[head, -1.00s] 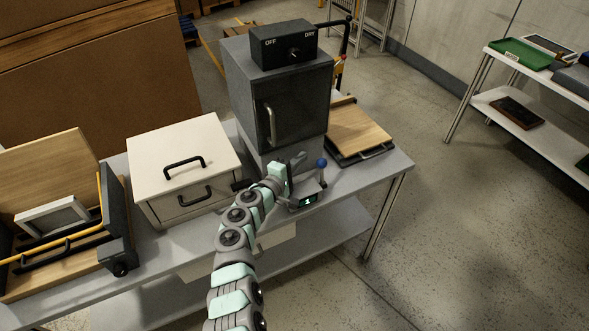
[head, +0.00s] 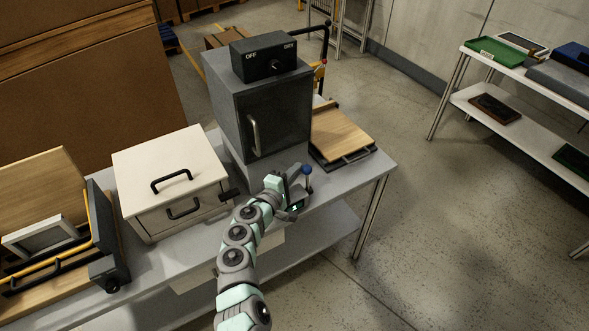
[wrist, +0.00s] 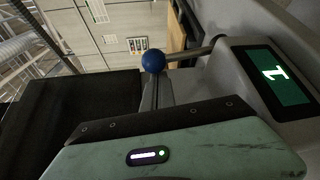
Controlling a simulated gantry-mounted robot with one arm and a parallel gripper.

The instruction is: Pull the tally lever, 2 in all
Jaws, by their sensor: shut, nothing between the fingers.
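The tally lever ends in a blue ball knob (head: 307,169) on a thin rod at the counter box near the table's front edge. In the wrist view the knob (wrist: 153,60) stands just beyond my finger, and its rod joins the grey counter box (wrist: 225,75). The box's green display (wrist: 275,76) shows what looks like a 1, turned sideways. My gripper (head: 294,178) is shut and empty, close on the left of the lever. Whether it touches the rod I cannot tell. In the head view my gripper partly hides the counter box.
A dark cabinet (head: 258,110) with an OFF/DRY switch box (head: 263,56) stands behind my gripper. A cream drawer unit (head: 172,178) is to the left. A wooden board (head: 340,137) lies to the right. The table's front right corner is clear.

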